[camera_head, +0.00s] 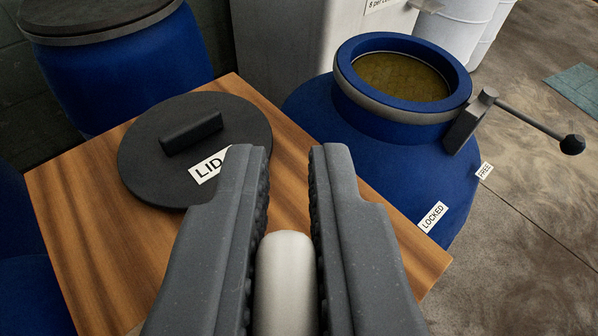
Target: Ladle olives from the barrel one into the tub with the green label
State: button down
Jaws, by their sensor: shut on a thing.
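An open blue barrel (375,150) stands at the right, beyond the table. Its round mouth shows a yellow-brown surface (401,77), with olives hard to make out singly. My gripper (287,160) is over the wooden table, left of and nearer than the barrel mouth. Its dark fingers are shut on a pale rod with a rounded end (284,280); the rest of it is cut off by the bottom edge, so I cannot tell if it is the ladle. No tub with a green label is in view.
A black lid (195,150) marked LID lies on the wooden table (85,215). A ball-ended lever (530,122) juts right from the barrel neck, by FREE (485,170) and LOCKED (433,217) labels. A closed blue barrel (120,70) stands behind left.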

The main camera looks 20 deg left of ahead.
jog(key=a+n+p, duration=0.1)
jog(key=p, duration=0.1)
jog(key=s+a+n+h+p, duration=0.1)
jog(key=s+a+f+n+p, duration=0.1)
jog(key=p, duration=0.1)
jog(key=shift+a+f+t+p, duration=0.1)
jog(key=shift+a+t+p, duration=0.2)
jog(key=shift+t+p, duration=0.1)
dwell(0.4)
jog(key=shift+s+a+f+n+t+h+p, duration=0.2)
jog(key=shift+a+n+p, duration=0.3)
jog(key=shift+p, duration=0.8)
jog(key=shift+s+a+n+t+h+p, duration=0.1)
jog(key=shift+s+a+n+h+p, duration=0.35)
jog(key=shift+p, duration=0.85)
jog(key=shift+s+a+f+n+t+p, duration=0.2)
jog(key=shift+a+f+n+p, duration=0.4)
jog(key=shift+p, duration=1.9)
jog(key=shift+s+a+f+n+t+p, duration=0.1)
jog(key=shift+s+a+f+n+p, duration=0.45)
jog(key=shift+p, duration=1.9)
jog(key=shift+w+a+p, duration=0.2)
jog(key=shift+a+p, duration=0.2)
jog(key=shift+p, duration=0.15)
jog(key=shift+s+a+f+h+p, duration=0.1)
jog(key=shift+a+h+p, duration=0.15)
jog(key=shift+p, duration=0.3)
jog(key=shift+a+n+p, duration=0.1)
jog(key=shift+n+p, duration=0.2)
jog(key=shift+p, duration=0.05)
